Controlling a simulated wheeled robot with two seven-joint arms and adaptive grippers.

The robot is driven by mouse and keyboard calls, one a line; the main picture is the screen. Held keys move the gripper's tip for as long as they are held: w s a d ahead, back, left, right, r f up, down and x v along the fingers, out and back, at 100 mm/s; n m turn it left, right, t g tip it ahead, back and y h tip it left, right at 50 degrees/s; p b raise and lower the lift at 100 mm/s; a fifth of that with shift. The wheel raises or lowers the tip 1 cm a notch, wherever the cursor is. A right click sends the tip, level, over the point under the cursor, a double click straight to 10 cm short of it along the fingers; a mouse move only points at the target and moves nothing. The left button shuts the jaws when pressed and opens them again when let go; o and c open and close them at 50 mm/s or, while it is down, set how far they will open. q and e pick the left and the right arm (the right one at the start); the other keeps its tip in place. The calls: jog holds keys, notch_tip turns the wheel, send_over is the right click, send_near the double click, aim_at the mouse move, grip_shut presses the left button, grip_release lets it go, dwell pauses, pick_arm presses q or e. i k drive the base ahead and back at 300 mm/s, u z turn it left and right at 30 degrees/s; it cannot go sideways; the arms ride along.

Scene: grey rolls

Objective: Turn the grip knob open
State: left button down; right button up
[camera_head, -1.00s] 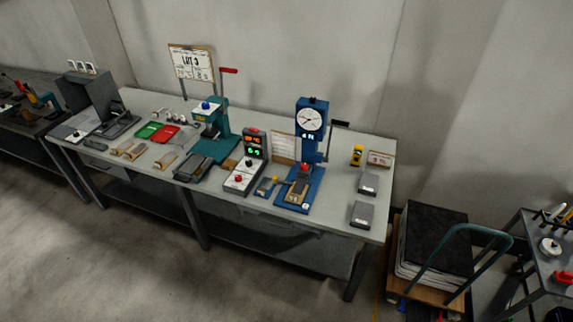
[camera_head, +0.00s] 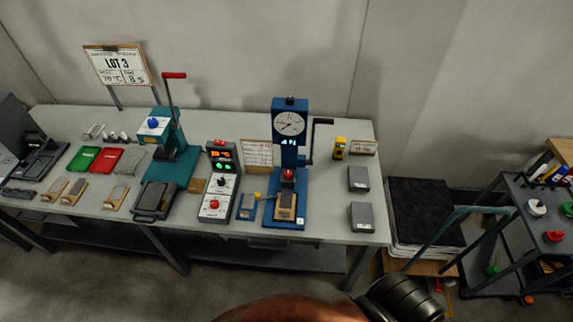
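A blue test stand (camera_head: 290,150) with a round dial and a lit display stands on the grey workbench. A red knob (camera_head: 288,175) sits low on its front, above a tan and grey plate (camera_head: 286,205) on the stand's base. I take this for the grip knob, but no label on it is readable. Whether it is turned open or closed cannot be told. A black crank handle (camera_head: 322,122) sticks out at the stand's right. Neither of my grippers shows in this view.
A teal press (camera_head: 172,150) with a red-tipped lever and blue knob stands to the left. A control box (camera_head: 219,180) stands between them. Grey blocks (camera_head: 361,216) lie at the right. A cart (camera_head: 545,215) and stacked sheets (camera_head: 425,215) stand beyond the bench's right end.

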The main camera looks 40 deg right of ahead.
aim_at(288, 174)
jog(key=z, duration=0.45)
jog(key=i, duration=0.65)
jog(key=z, duration=0.7)
